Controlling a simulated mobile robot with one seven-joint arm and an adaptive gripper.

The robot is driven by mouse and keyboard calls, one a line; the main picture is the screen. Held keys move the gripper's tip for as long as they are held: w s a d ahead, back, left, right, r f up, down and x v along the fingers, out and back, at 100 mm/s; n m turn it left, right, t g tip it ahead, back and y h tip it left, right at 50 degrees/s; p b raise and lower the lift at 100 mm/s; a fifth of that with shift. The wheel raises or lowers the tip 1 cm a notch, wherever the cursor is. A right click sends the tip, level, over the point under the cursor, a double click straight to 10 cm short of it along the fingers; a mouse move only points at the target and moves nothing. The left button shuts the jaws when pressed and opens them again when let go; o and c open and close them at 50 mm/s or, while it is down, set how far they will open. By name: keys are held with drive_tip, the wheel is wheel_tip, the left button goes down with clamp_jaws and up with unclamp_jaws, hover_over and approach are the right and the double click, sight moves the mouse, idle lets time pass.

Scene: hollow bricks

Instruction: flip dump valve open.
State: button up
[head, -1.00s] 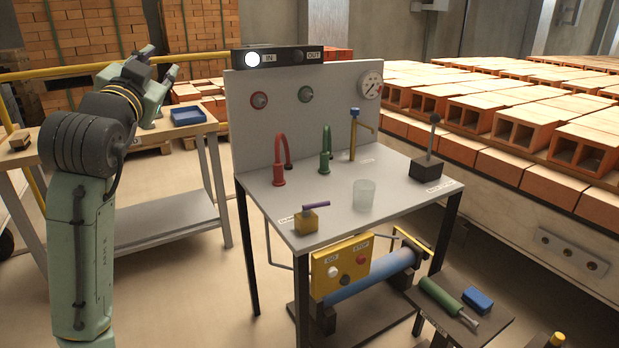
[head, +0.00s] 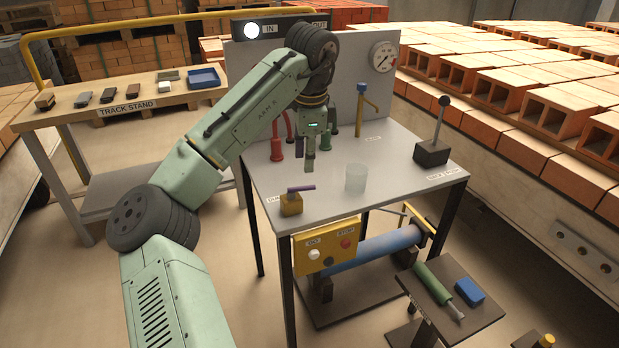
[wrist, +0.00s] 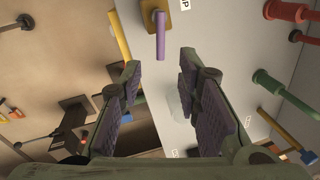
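The dump valve is a small yellow block (head: 291,207) with a purple lever (head: 301,188), at the front left of the grey bench. The lever lies nearly level and points right in the head view. In the wrist view the purple lever (wrist: 160,36) and yellow block (wrist: 179,14) show at the top, beyond the fingertips. A label ending in "P" is beside the block. My gripper (head: 310,165) points down above the bench, behind the valve in the head view. In the wrist view my gripper (wrist: 160,68) has its fingers wide apart with nothing held.
A clear cup (head: 356,178) stands right of the valve. A red tap (head: 277,148) and green tap (head: 326,142) are behind, partly hidden by my arm. A black lever box (head: 432,152) is at the right. Below is a yellow button panel (head: 326,252).

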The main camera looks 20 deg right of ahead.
sight(307, 187)
drive_tip(key=f, duration=0.2)
drive_tip(key=w+f+p, duration=0.1)
drive_tip(key=f, duration=0.5)
drive_tip(key=shift+w+d+f, duration=0.2)
drive_tip(key=shift+w, duration=0.1)
drive_tip(key=shift+c, duration=0.5)
clamp_jaws()
